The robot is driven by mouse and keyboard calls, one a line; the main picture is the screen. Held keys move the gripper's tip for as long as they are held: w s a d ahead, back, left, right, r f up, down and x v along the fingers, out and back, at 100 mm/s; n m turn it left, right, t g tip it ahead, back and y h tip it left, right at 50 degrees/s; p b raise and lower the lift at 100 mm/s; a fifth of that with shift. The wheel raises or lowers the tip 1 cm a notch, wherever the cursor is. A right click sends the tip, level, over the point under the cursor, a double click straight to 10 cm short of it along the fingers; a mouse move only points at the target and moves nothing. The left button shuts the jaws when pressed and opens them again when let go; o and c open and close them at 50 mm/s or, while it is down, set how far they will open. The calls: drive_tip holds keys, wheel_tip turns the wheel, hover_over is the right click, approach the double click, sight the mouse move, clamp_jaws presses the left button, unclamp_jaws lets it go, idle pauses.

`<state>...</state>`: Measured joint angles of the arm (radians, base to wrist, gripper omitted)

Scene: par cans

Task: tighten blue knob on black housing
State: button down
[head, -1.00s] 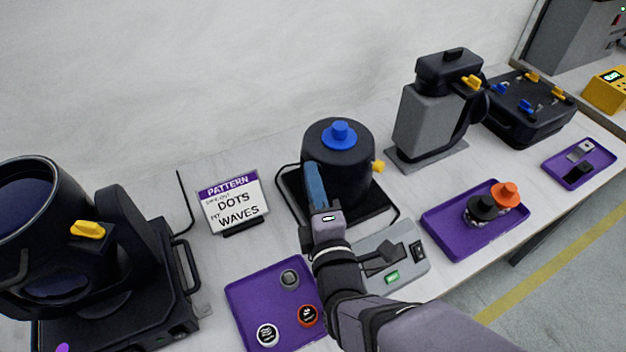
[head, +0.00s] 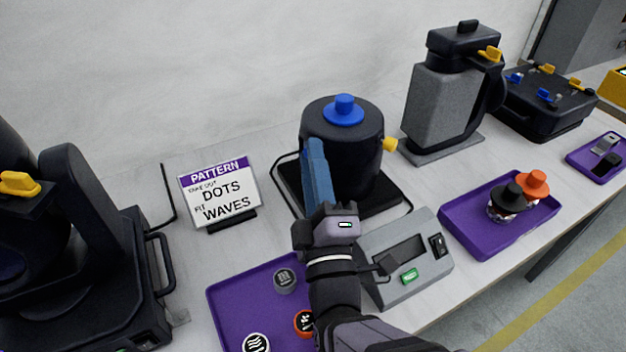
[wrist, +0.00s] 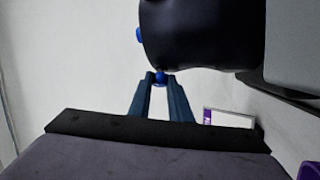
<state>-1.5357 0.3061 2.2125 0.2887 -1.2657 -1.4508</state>
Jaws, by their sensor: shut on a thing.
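The black cylindrical housing (head: 358,160) stands on a black base behind the pattern sign's right side. A large blue cap (head: 344,112) is on its top, and its edge also shows at the left in the wrist view (wrist: 139,35). My gripper (head: 314,145) reaches up along the housing's near left side. In the wrist view its blue fingertips (wrist: 160,82) are shut on a small blue knob (wrist: 160,76) on the housing's side. The fingers hide this knob in the head view. A yellow knob (head: 390,145) sticks out on the housing's right side.
A pattern sign (head: 220,192) stands left of the housing. A purple tray (head: 235,300) with several discs and a grey switch box (head: 415,265) lie in front. Another purple tray (head: 475,240), holding black- and orange-topped pieces, is at right. A grey-black machine (head: 440,105) stands behind right.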

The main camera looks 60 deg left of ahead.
drive_tip(key=shift+m+t+b, duration=0.5)
drive_tip(key=shift+m+b, duration=0.1)
drive_tip(key=shift+b, duration=0.3)
drive_tip(key=shift+f, duration=0.1)
drive_tip(key=c, duration=1.9)
unclamp_jaws()
drive_tip(key=shift+s, duration=0.1)
drive_tip(key=v, duration=0.7)
drive_tip(key=shift+b, duration=0.35)
drive_tip(key=shift+o, duration=0.7)
drive_tip(key=shift+d+f, duration=0.1)
